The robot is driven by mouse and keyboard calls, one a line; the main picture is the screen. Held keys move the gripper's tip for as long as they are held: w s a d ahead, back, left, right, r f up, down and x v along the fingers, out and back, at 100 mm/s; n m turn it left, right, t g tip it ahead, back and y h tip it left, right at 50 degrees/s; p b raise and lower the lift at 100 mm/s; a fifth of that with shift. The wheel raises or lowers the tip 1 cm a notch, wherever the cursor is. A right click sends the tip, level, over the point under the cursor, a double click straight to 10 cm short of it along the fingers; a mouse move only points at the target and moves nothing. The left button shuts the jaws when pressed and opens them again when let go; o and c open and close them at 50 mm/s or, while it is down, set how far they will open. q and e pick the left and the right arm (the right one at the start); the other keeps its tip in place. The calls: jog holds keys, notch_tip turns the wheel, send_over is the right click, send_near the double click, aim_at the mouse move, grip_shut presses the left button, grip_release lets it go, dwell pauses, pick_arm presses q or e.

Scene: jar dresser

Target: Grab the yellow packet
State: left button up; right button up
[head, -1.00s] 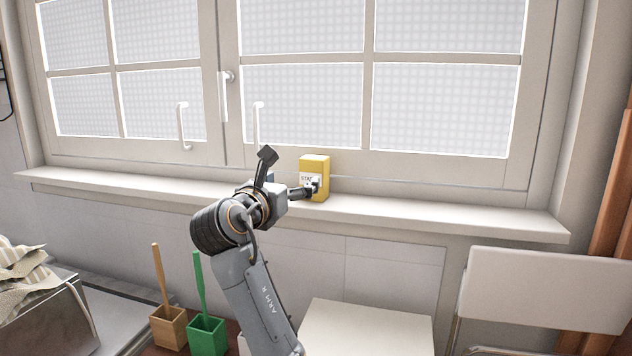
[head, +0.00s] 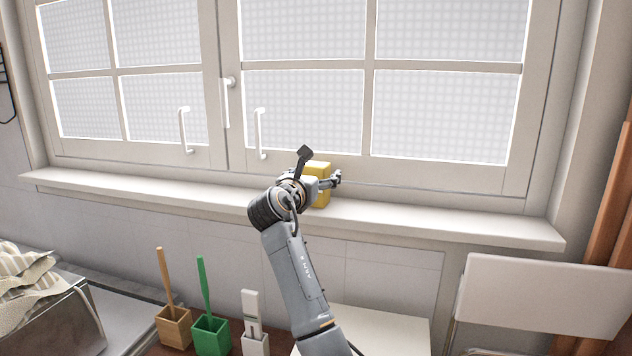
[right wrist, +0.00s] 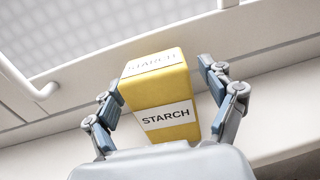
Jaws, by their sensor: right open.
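The yellow packet (head: 322,170) stands upright on the window sill in the head view, partly hidden behind my right gripper (head: 322,167). In the right wrist view the packet (right wrist: 157,92) carries white labels reading STARCH. There my right gripper (right wrist: 166,98) is open, with one finger on each side of the packet. The packet appears between the fingers, with a visible gap on the right side; whether the left finger touches it I cannot tell. My left gripper is not in view.
The pale window sill (head: 440,221) is clear on both sides of the packet. The window with white handles (head: 183,130) rises behind it. Below stand brush holders, one wooden (head: 174,327) and one green (head: 211,336), and a white chair (head: 545,291) at the right.

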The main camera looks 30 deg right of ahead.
jog(key=shift+a, duration=0.15)
jog(key=shift+c, duration=0.6)
jog(key=c, duration=1.3)
jog(key=shift+r, duration=0.15)
